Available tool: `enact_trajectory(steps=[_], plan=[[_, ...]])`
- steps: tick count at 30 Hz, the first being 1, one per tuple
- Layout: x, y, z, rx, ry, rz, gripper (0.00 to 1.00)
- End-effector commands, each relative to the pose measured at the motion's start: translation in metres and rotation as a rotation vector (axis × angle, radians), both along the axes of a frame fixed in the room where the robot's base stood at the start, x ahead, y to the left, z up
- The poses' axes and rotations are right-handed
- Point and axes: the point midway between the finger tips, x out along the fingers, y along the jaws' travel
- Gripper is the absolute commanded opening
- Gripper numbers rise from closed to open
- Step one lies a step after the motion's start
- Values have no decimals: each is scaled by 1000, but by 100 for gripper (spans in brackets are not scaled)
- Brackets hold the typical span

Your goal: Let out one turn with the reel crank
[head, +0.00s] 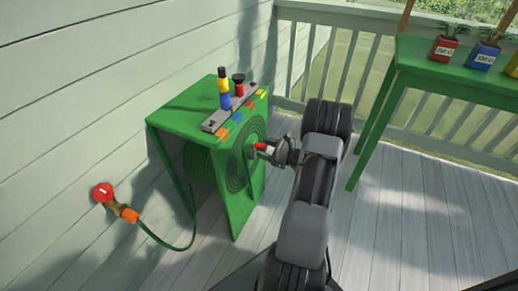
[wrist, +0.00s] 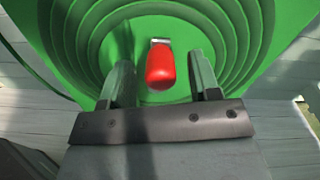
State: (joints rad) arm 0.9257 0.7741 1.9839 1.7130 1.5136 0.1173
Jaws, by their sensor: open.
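The green hose reel (head: 245,190) stands against the wall, with a spiral-ringed side panel facing my arm. Its crank has a red handle (head: 262,147), which sticks out from that side. In the wrist view the red handle (wrist: 160,68) lies between the fingers of my gripper (wrist: 161,80), with a visible space on either side. My gripper also shows in the head view (head: 280,152), at the handle. It is open and not closed on the handle. The crank arm behind the handle is mostly hidden. Green hose (head: 198,160) is wound inside the reel.
A red-handled tap (head: 103,192) on the wall joins a green hose by an orange connector (head: 129,214). Coloured bottles (head: 224,90) and a grey strip stand on the reel's top. A green table (head: 440,70) with potted plants stands at right. The deck at right is clear.

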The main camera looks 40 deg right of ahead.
Motion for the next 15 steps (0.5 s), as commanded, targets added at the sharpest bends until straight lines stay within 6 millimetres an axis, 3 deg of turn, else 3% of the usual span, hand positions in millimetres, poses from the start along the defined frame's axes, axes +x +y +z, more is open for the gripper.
enact_trajectory(steps=[6,15], plan=[[20,11,-1,0,0,2,56],[26,14,0,0,1,0,56]])
